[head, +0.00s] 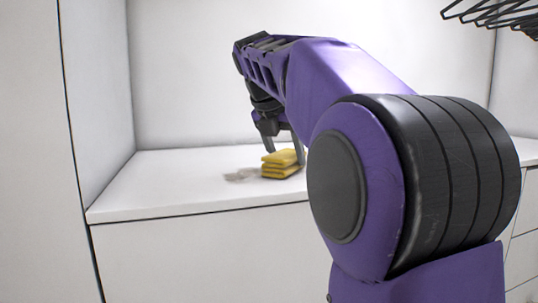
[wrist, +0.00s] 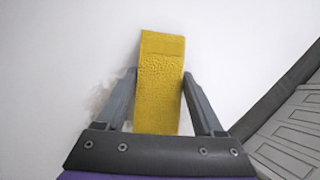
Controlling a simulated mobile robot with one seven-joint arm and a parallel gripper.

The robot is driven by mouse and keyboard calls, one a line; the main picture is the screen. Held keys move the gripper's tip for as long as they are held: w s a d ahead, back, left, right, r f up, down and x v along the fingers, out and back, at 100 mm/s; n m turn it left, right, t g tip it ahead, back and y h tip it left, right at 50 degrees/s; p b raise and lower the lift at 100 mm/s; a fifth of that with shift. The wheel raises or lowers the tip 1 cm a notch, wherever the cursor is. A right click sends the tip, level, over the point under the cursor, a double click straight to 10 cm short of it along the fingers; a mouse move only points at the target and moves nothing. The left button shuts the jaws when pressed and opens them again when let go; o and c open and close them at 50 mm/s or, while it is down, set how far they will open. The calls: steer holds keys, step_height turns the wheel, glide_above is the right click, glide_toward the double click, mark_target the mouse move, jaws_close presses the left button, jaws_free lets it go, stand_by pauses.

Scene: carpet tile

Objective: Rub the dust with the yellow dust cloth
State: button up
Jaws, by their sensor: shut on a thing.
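The yellow dust cloth (head: 280,165) is a folded stack on the white counter, near its front edge. In the wrist view the cloth (wrist: 160,85) stands between the two fingers of my gripper (wrist: 158,88). My gripper (head: 284,145) points down and is shut on the cloth. The dust (head: 242,175) is a grey-brown smudge on the counter just left of the cloth. In the wrist view part of the dust (wrist: 99,98) shows beside the left finger. Whether the cloth touches the counter is hard to tell.
The white counter (head: 150,190) is clear to the left. A white side wall (head: 100,95) bounds it on the left and a back wall stands behind. A black wire rack (head: 500,14) hangs at the upper right. My arm hides the counter's right part.

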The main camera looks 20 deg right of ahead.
steer(key=shift+w, duration=1.2)
steer(key=shift+w+f, duration=0.15)
steer(key=shift+w, duration=1.65)
steer(key=shift+a, duration=0.1)
